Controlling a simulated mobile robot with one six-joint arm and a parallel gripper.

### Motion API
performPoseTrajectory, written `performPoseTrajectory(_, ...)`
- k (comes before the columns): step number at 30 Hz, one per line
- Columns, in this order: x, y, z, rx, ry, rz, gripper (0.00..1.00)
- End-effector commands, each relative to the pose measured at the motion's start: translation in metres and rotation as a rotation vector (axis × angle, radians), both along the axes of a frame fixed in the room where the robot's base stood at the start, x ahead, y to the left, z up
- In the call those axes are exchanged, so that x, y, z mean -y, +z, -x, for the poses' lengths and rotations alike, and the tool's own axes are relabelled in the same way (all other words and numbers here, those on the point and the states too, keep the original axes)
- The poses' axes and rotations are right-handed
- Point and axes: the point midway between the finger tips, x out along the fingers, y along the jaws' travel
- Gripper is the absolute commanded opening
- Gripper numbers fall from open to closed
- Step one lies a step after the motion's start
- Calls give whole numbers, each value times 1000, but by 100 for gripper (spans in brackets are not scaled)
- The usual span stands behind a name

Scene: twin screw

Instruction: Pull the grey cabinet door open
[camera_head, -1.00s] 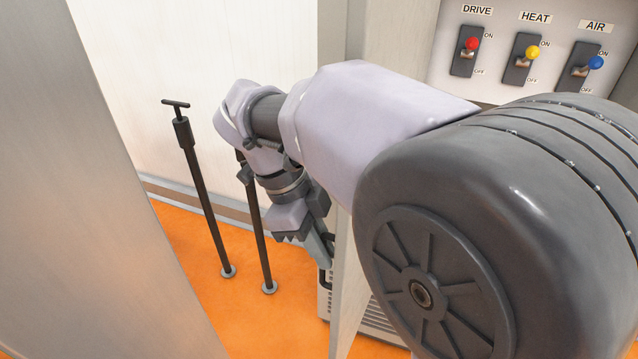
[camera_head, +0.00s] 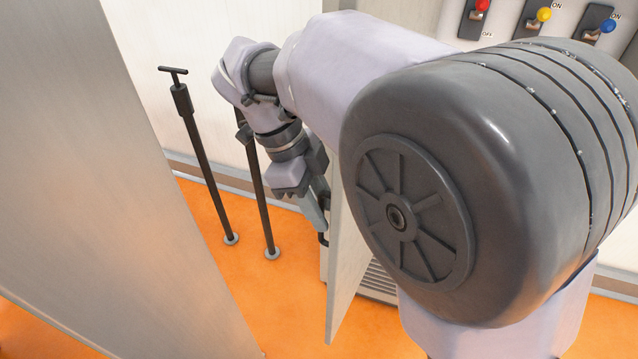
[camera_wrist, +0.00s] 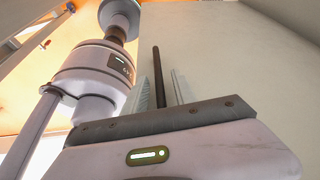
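The grey cabinet door (camera_head: 344,262) is a flat panel seen nearly edge-on, standing out at an angle from the cabinet in the head view. It fills much of the wrist view (camera_wrist: 220,55). Its dark bar handle (camera_head: 323,238) shows low beside my gripper (camera_head: 318,205). In the wrist view the handle (camera_wrist: 158,75) runs between the two pale fingers of my gripper (camera_wrist: 163,90). The fingers stand apart around the bar, with a gap visible on its right; contact on its left is unclear. My arm hides much of the door and cabinet in the head view.
Two dark upright rods (camera_head: 207,165) and (camera_head: 258,190) stand on the orange floor left of my gripper. A large grey panel (camera_head: 120,210) fills the left side. A louvred grille (camera_head: 378,282) shows behind the door. Switches (camera_head: 540,15) are at upper right.

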Motion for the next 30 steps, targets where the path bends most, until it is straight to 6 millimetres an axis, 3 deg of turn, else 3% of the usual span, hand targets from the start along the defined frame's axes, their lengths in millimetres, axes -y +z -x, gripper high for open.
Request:
performPoseTrajectory(5,-1,2,0,1,0,0,33)
performPoseTrajectory(8,-5,13,-2,1,0,-1,33)
performPoseTrajectory(21,-50,132,-19,2,2,0,33)
performPoseTrajectory(25,-58,154,-22,0,0,0,33)
performPoseTrajectory(30,-62,162,-23,1,0,0,33)
